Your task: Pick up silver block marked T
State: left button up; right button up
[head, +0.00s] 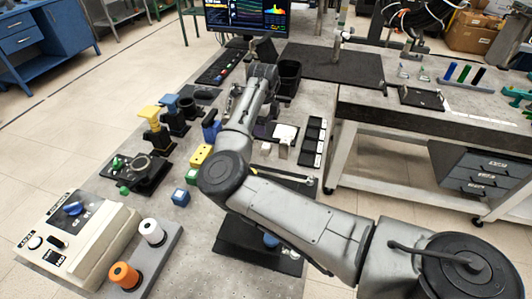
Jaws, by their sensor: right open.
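My right arm enters from the lower right, bends at a large elbow, and its forearm reaches up over the middle of the bench. The right gripper (236,98) is small and partly hidden by the forearm, near the far part of the bench. It is open and I see nothing held in it. Small pale or silver blocks (282,150) stand right of the forearm, just below a white block (286,132). I cannot read a letter T on any of them, so I cannot tell which is the silver block marked T. My left gripper is not in view.
A yellow block (201,156) and blue blocks (181,197) lie left of the forearm. A black slotted strip (313,142) lies to the right. A control box (80,236) and white and orange spools (124,275) stand at front left. A monitor (247,17) stands behind.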

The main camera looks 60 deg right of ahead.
jog(key=b, duration=0.1)
send_over(263, 145)
notch_tip(263, 145, down, 5)
jog(key=shift+d, duration=0.15)
jog(key=f+b, duration=0.2)
jog(key=f, duration=0.2)
jog(key=shift+a+f, duration=0.15)
jog(key=shift+a, duration=0.05)
jog(key=shift+f+b, duration=0.35)
jog(key=shift+f, duration=0.1)
jog(key=shift+r, duration=0.1)
jog(key=c, duration=1)
